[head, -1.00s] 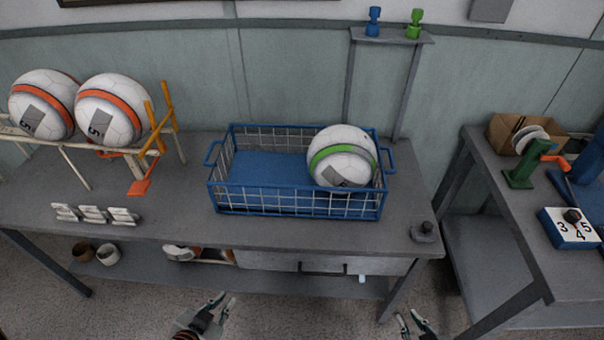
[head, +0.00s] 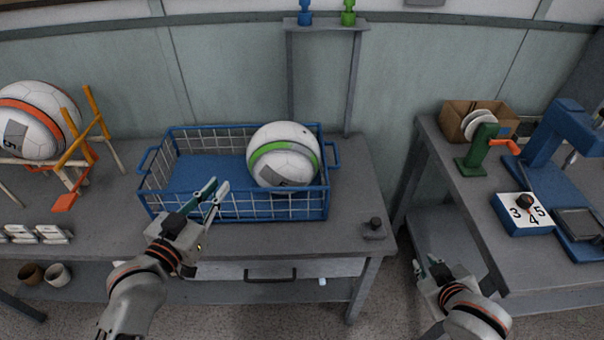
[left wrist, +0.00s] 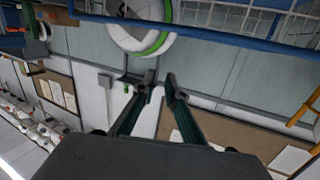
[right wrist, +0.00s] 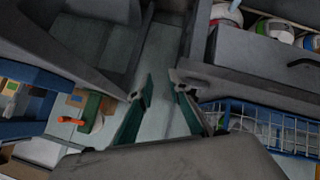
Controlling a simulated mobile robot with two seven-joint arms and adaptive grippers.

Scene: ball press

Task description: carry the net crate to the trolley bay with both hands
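The blue net crate (head: 240,208) stands on the grey bench, with a handle at its left end (head: 147,160) and one at its right end (head: 333,156). A white ball with a green band (head: 284,157) lies in its right part. My left gripper (head: 212,193) is open and empty, in front of the crate's near side in the head view. My right gripper (head: 428,268) is open and empty, low in the gap between the two benches, right of the crate. The crate also shows in the right wrist view (right wrist: 268,128). I cannot make out a trolley bay.
A ball rack with orange posts (head: 78,140) stands left of the crate. A dark knob (head: 375,226) sits at the bench's right front corner. The right bench holds a cardboard box (head: 470,116), a green crank stand (head: 478,150), a numbered block (head: 524,212) and a blue press (head: 556,135).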

